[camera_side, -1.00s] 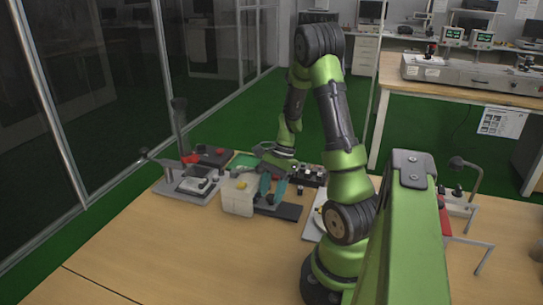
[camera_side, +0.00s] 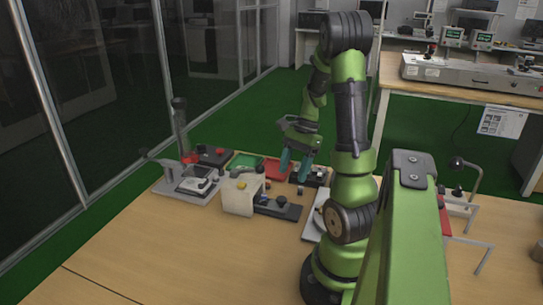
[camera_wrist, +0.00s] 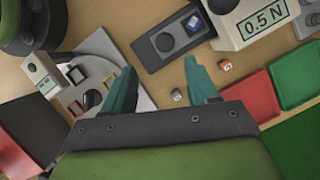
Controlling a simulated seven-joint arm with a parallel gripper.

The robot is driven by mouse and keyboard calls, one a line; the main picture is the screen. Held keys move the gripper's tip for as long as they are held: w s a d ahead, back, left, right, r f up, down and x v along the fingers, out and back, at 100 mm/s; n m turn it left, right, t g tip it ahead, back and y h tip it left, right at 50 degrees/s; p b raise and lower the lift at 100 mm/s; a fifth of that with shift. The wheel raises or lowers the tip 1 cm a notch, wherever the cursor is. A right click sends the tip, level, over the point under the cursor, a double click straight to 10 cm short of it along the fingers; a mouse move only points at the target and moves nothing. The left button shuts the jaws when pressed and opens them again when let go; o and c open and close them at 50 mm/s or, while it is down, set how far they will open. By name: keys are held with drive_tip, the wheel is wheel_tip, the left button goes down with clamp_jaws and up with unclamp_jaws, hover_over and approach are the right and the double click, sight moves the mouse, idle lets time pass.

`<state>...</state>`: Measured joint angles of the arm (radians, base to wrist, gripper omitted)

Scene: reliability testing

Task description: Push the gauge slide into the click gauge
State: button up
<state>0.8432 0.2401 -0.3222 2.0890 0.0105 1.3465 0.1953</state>
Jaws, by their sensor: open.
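The click gauge is a cream block (camera_side: 240,196) with a yellow button on top in the side view. In the wrist view the block (camera_wrist: 232,32) is at the top right and carries a "0.5 N" label. A dark rail (camera_side: 290,212) extends from it to the right, with a black knob (camera_side: 282,200) that I take to be the gauge slide. In the wrist view the rail (camera_wrist: 150,58) shows a round black knob (camera_wrist: 165,42) and a blue-and-white piece (camera_wrist: 193,24) nearer the block. My gripper (camera_side: 295,165) is open and empty above and behind the rail; its teal fingers (camera_wrist: 160,82) are spread.
A red tray (camera_wrist: 248,97) and a green tray (camera_wrist: 292,75) lie behind the gauge. Two small cubes (camera_wrist: 226,65) (camera_wrist: 177,95) lie loose on the table. A round fixture (camera_wrist: 95,75) with coloured squares stands beside the rail. The front of the table (camera_side: 150,255) is clear.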

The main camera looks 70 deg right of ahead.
drive_tip(key=v, duration=0.9)
drive_tip(key=w+a+r+n+t+h, duration=0.1)
drive_tip(key=w+a+n+h, duration=0.1)
drive_tip(key=w+a+n, duration=0.4)
drive_tip(key=w+a+n+t+h, duration=0.1)
drive_tip(key=w+a+n, duration=0.1)
drive_tip(key=a+n, duration=0.35)
drive_tip(key=a+r+n+t, duration=0.3)
drive_tip(key=a+n, duration=0.3)
drive_tip(key=a, duration=1.1)
drive_tip(key=shift+r, duration=0.25)
drive_tip(key=shift+s+d, duration=0.1)
drive_tip(key=shift+s, duration=0.05)
